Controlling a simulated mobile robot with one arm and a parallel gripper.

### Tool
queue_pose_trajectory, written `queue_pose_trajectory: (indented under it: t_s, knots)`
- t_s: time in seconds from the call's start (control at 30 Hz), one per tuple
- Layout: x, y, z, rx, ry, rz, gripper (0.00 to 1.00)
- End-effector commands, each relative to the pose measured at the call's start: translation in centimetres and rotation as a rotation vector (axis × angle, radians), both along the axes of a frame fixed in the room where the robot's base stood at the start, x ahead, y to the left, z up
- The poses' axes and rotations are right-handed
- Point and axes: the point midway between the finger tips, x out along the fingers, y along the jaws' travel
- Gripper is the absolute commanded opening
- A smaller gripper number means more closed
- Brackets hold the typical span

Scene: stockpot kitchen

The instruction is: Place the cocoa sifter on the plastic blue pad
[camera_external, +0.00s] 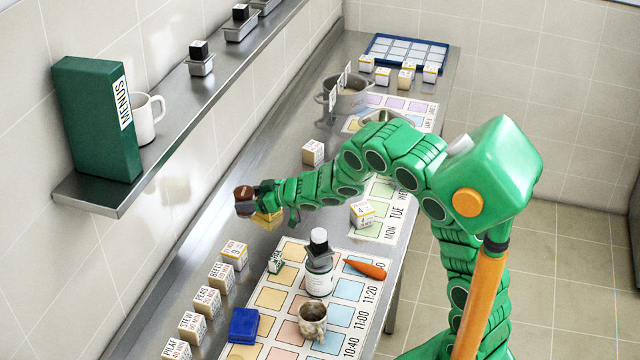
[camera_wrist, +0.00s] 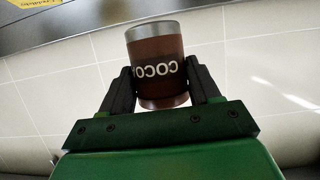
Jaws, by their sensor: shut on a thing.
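The cocoa sifter (camera_external: 244,200) is a brown cylinder with a metal rim. In the wrist view the cocoa sifter (camera_wrist: 157,68) sits between both fingers, its "COCO" lettering upside down. My gripper (camera_external: 258,197) is shut on it and holds it near the wall side of the steel counter; the gripper also shows in the wrist view (camera_wrist: 160,82). A small dark blue block-like pad (camera_external: 243,325) lies at the near left edge of the printed chart, well below my gripper in the external view. I see nothing on top of it.
A yellow item (camera_external: 267,219) shows just below my gripper. Labelled cubes (camera_external: 207,301) line the counter's left side. A mug (camera_external: 312,321), a bottle (camera_external: 319,272) and a carrot (camera_external: 366,269) stand or lie right of the pad. A wall shelf (camera_external: 130,190) runs at left.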

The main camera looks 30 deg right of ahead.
Motion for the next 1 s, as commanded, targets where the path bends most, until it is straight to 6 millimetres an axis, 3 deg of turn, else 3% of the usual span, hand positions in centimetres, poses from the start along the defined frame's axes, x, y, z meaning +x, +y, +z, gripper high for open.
queue_pose_trajectory:
  t_s: [0.27, 0.37, 0.5, 0.7, 0.83, 1.0]
  knots:
    - [-2.4, 5.5, 2.3, -0.003, -0.003, 0.234, 0.26]
    - [-4.2, 7.9, 3.0, -0.004, -0.004, 0.354, 0.26]
    - [-8.0, 11.2, 3.5, -0.005, 0.001, 0.550, 0.26]
    - [-14.4, 14.6, 3.4, -0.002, 0.003, 0.836, 0.26]
    - [-19.1, 15.5, 2.7, -0.001, 0.005, 1.026, 0.26]
    - [-24.6, 15.3, 1.6, 0.002, 0.006, 1.243, 0.26]
